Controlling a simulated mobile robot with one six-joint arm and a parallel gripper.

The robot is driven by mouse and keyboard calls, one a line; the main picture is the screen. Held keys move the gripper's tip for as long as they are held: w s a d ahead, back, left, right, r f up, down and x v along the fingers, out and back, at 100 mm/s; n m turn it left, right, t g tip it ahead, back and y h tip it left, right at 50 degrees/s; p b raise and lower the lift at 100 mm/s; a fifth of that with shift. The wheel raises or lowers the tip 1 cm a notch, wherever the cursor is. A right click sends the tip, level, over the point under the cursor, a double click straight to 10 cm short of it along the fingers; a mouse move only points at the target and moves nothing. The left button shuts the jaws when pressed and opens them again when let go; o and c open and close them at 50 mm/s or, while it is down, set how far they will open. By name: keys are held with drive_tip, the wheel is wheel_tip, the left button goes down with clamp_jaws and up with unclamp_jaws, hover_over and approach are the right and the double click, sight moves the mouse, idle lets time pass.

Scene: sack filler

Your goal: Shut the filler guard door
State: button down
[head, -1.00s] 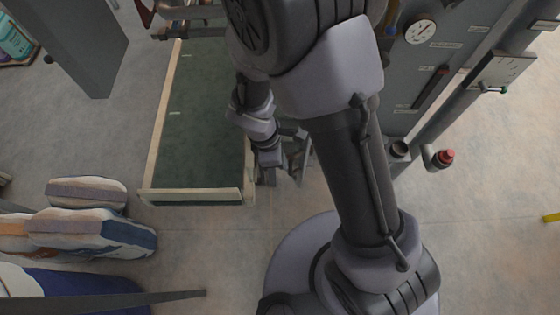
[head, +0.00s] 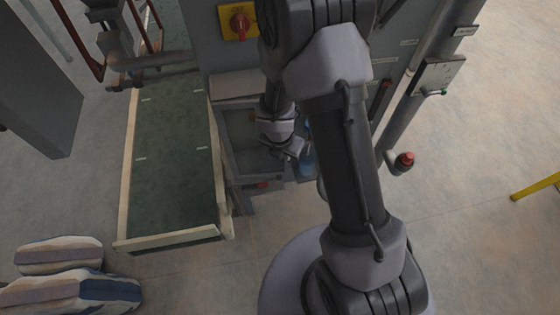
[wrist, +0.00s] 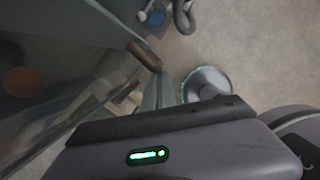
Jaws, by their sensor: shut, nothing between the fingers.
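The filler guard door seems to be the grey-framed clear panel (head: 232,148) beside the conveyor, below the filler cabinet in the head view. In the wrist view a large clear panel (wrist: 60,85) fills the left side, with a brown bar-like handle (wrist: 145,55) at its edge. My gripper (head: 292,152) is at the right side of the framed panel in the head view. In the wrist view my gripper (wrist: 162,92) is shut and empty, its fingers close to the handle; I cannot tell whether they touch. How far the door stands open is unclear.
A green conveyor (head: 170,160) with pale rails runs left of the door. The grey cabinet carries a red switch on a yellow plate (head: 239,22). A red button (head: 404,160) sits on a post at right. Filled sacks (head: 65,280) lie at lower left. Floor at right is mostly clear.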

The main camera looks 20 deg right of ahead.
drive_tip(key=shift+w+d+n+p, duration=0.3)
drive_tip(key=shift+w+n, duration=0.1)
drive_tip(key=shift+w, duration=0.2)
drive_tip(key=shift+w+d+n+p, duration=0.3)
drive_tip(key=shift+w+n, duration=0.1)
drive_tip(key=shift+w, duration=0.15)
drive_tip(key=shift+w, duration=0.1)
